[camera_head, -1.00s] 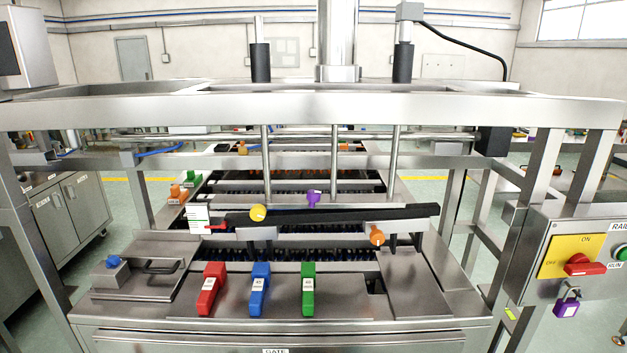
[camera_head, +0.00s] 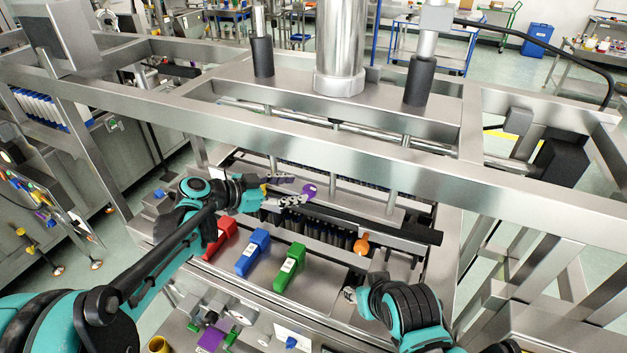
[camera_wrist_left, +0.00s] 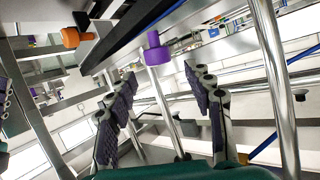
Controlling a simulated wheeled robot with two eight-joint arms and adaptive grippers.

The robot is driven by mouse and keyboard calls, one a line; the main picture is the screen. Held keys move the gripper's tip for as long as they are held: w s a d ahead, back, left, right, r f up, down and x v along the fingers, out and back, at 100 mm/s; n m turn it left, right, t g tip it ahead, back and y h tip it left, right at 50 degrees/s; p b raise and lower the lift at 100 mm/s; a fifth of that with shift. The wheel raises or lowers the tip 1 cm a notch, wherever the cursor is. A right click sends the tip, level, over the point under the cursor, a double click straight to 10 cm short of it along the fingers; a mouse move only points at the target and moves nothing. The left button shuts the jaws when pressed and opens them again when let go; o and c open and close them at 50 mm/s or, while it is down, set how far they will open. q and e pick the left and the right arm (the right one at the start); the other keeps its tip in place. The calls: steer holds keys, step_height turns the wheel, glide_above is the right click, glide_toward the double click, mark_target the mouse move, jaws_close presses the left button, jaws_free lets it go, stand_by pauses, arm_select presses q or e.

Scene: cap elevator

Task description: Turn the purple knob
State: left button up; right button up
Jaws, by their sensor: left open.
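The purple knob (camera_head: 309,190) sits at the back of the black bar on the machine. My left gripper (camera_head: 296,189) is open, with its fingertips pointing at the knob from the left. In the left wrist view the knob (camera_wrist_left: 157,50) appears between and just beyond the spread fingertips of that gripper (camera_wrist_left: 163,75). The gap between the fingers is empty, and I cannot tell whether a finger touches the knob. My right gripper (camera_head: 352,294) is low at the right, near the machine's front; its jaws are too unclear to judge.
An orange knob (camera_head: 361,245) is on the front of the black bar (camera_head: 400,229). Red (camera_head: 220,237), blue (camera_head: 253,252) and green (camera_head: 289,267) handles stand on the front panel. A steel frame beam (camera_head: 330,147) crosses above, and vertical rods stand behind the knob.

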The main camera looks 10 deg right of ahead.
mark_target(309, 188)
arm_select(q)
steer(key=x, duration=0.6)
steer(key=shift+d+f, duration=0.1)
steer(key=shift+d, duration=0.05)
steer(key=c, duration=1.2)
